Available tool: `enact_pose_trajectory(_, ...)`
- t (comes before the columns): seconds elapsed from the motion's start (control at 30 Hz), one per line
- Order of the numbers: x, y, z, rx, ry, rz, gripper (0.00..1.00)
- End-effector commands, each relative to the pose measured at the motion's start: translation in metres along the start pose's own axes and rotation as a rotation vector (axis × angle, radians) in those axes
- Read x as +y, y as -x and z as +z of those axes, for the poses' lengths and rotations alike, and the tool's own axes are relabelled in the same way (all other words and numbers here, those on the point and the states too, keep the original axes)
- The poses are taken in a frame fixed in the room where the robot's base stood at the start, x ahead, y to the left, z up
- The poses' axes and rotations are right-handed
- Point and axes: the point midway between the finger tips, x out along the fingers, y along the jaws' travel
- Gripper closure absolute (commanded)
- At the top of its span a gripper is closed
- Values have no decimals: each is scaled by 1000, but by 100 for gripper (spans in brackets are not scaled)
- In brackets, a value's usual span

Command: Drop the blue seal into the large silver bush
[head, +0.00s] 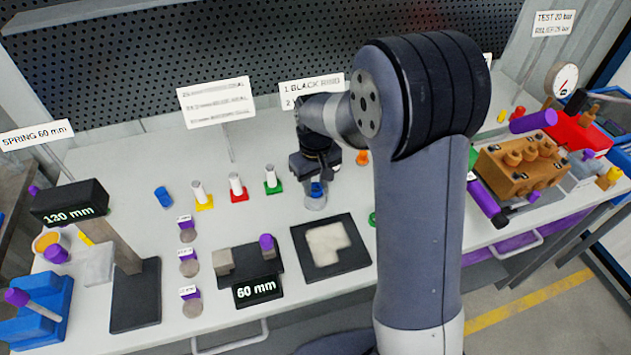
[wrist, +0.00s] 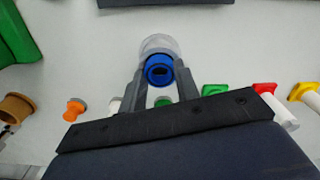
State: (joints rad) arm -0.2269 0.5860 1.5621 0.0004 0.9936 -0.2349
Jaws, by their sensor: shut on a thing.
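My gripper (head: 316,180) points down over the workbench and is shut on the blue seal (head: 317,189), a short blue ring. In the wrist view the blue seal (wrist: 159,70) sits between the two fingertips (wrist: 160,80), its dark hole facing the camera. The large silver bush (head: 315,203) stands on the bench right below the gripper. In the wrist view the bush (wrist: 158,44) shows as a pale, shiny round rim just beyond the seal, partly covered by it. I cannot tell whether the seal touches the bush or is above it.
White pins on yellow (head: 204,203), red (head: 238,194) and green (head: 273,187) bases stand to the left. A dark tray (head: 362,257) with a pale pad lies in front of the bush. An orange part (head: 362,158) stands behind right. A brown pump block (head: 520,165) is farther right.

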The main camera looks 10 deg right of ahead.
Motion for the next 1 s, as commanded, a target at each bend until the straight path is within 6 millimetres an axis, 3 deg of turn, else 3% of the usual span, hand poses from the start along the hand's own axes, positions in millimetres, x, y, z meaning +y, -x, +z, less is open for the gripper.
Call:
enact_pose_trajectory(0.47, 0, 0, 0, 0, 0, 0, 91)
enact_pose_trajectory(0.5, 0, 0, 0, 0, 0, 0, 67)
enact_pose_trajectory(0.8, 0, 0, 0, 0, 0, 0, 44)
enact_pose_trajectory(1.0, 0, 0, 0, 0, 0, 0, 44)
